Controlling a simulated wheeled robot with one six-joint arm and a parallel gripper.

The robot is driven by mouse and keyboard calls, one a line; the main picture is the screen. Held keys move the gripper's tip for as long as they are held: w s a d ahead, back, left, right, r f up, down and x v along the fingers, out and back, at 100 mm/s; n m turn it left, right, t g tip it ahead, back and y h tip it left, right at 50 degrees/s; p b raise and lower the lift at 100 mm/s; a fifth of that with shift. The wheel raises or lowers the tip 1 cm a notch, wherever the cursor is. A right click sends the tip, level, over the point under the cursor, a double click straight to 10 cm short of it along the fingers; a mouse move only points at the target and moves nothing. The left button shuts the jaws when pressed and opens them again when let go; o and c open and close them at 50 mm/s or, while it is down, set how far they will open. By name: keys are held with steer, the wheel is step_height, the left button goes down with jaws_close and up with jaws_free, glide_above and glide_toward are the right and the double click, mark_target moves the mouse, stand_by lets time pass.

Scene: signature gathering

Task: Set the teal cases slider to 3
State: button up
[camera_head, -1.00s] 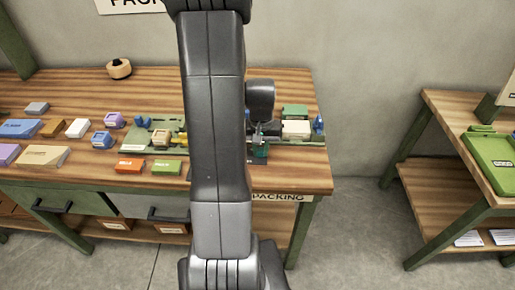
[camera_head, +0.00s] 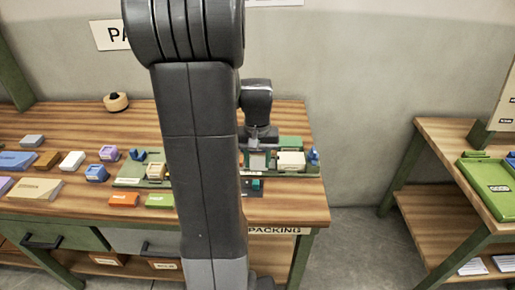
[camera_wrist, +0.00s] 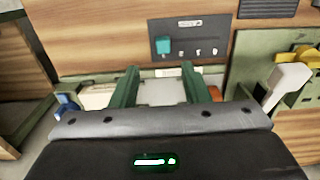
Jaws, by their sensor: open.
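The teal slider knob (camera_wrist: 163,46) sits at the left end of a dark panel (camera_wrist: 190,38) in the wrist view. Several small white marks run to its right, too small to read. The panel also shows, partly hidden by my arm, in the head view (camera_head: 252,187). My gripper (camera_wrist: 158,72) is open, its two green fingers spread apart with nothing held between them. In the wrist view the fingertips lie just below the panel, apart from the knob. In the head view my gripper (camera_head: 258,150) is over the green fixture behind the panel.
A cream block (camera_head: 291,162) and a blue piece (camera_head: 313,157) stand right of my gripper. Orange (camera_head: 124,200) and green (camera_head: 159,201) blocks lie to the left, with several other blocks beyond. Another table (camera_head: 440,170) stands at right.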

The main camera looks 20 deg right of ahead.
step_height(320, 180, up, 5)
glide_above(257, 182)
steer(key=shift+d+f, duration=0.1)
steer(key=shift+f, duration=0.1)
stand_by(0.3)
step_height(257, 182, down, 14)
steer(key=shift+r, duration=0.1)
steer(key=shift+w+a+p, duration=0.3)
steer(key=shift+a+p, duration=0.05)
steer(key=shift+a, duration=0.5)
